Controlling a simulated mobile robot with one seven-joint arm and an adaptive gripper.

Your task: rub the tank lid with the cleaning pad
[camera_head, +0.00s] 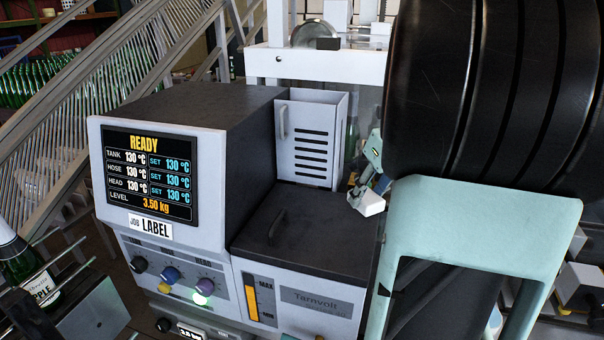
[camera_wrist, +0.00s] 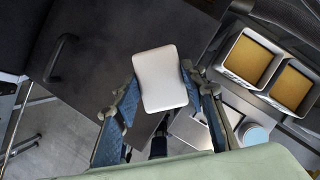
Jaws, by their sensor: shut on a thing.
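The tank lid (camera_head: 300,234) is a dark flat cover with a raised handle (camera_head: 277,227), on top of the grey machine. It fills much of the upper left of the wrist view (camera_wrist: 105,45), closed. The cleaning pad (camera_head: 367,203) is a small white block with rounded corners. My gripper (camera_head: 369,172) is shut on it, with a blue-lined finger on either side in the wrist view (camera_wrist: 160,88). The pad (camera_wrist: 160,70) is at the lid's right edge in the head view. I cannot tell whether it touches the lid.
A control box with a READY screen (camera_head: 149,172) stands left of the lid. A white slotted, open-topped box (camera_head: 307,143) stands behind the lid. Two trays with amber contents (camera_wrist: 251,60) lie to the right in the wrist view. A bottle (camera_head: 25,265) stands far left.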

